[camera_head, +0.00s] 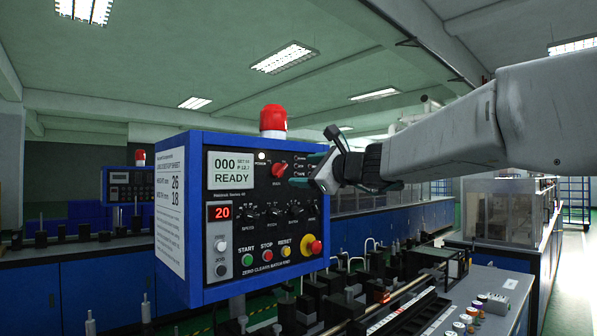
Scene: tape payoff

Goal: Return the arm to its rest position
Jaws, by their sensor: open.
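My arm comes in from the right edge and reaches left across the upper part of the head view. My gripper (322,178) is at its end, in front of the right side of a blue control box (195,230). It overlaps the upper right of the panel, close to a red knob (279,169). I cannot tell whether it touches the panel. The jaws look empty and apart. The panel's display (232,171) reads "000" and "READY", and a smaller red display (219,212) reads "20".
A red beacon (273,121) tops the box. Start, stop and reset buttons and a red-yellow emergency knob (312,245) sit low on the panel. Machine parts (390,305) fill the space below my arm. A similar box (122,185) stands at the back left.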

